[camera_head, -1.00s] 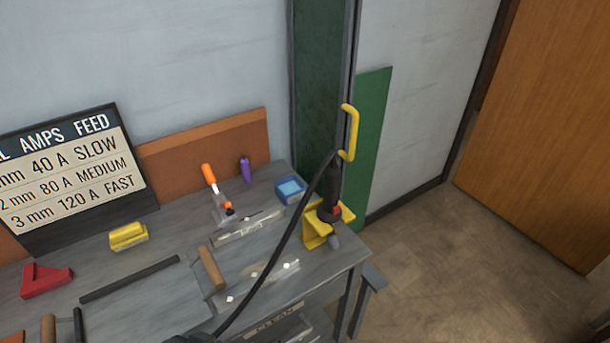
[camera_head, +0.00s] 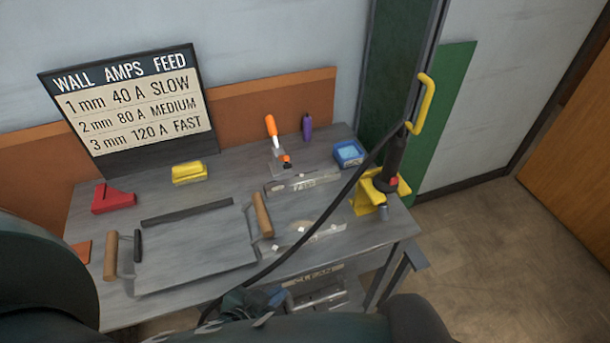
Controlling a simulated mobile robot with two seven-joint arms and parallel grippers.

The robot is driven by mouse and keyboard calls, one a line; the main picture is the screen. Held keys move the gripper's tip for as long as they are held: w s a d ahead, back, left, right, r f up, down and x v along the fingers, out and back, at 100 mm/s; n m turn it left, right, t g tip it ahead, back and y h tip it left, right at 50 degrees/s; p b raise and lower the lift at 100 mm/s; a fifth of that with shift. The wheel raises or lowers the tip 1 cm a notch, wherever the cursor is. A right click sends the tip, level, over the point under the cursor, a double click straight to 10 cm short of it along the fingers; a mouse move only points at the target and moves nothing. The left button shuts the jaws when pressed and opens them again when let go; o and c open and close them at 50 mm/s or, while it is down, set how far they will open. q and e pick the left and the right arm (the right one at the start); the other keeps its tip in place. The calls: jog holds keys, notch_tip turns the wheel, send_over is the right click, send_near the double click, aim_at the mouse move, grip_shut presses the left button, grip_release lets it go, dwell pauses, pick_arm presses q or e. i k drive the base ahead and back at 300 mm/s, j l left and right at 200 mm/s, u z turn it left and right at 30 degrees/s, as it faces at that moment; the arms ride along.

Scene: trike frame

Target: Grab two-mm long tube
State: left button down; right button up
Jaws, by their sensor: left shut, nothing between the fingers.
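No tube that I can tell is a two-mm long one shows. A long dark bar (camera_head: 187,212) lies along the back edge of a grey tray (camera_head: 195,255) with wooden handles on the workbench (camera_head: 240,165); I cannot tell whether it is a tube. A short dark piece (camera_head: 138,248) lies by the tray's left handle. My left gripper (camera_head: 262,303) is low in the view at the bench's front edge, partly hidden by my dark arm links. It is shut and empty, apart from the bar and tray. My right gripper is not in view.
A wall chart (camera_head: 130,105) lists wall, amps and feed. A yellow holder (camera_head: 366,200) carries a black torch (camera_head: 393,160), whose cable crosses the bench's front. A red block (camera_head: 113,198), yellow block (camera_head: 189,172), orange-handled clamp (camera_head: 272,130) and blue box (camera_head: 349,153) stand along the back.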

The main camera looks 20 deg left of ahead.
aim_at(327, 175)
jog(key=k+j+z, duration=0.2)
jog(key=j+z, duration=0.15)
jog(key=k+j+z, duration=0.2)
jog(key=j+z, duration=0.2)
jog(key=i, duration=0.45)
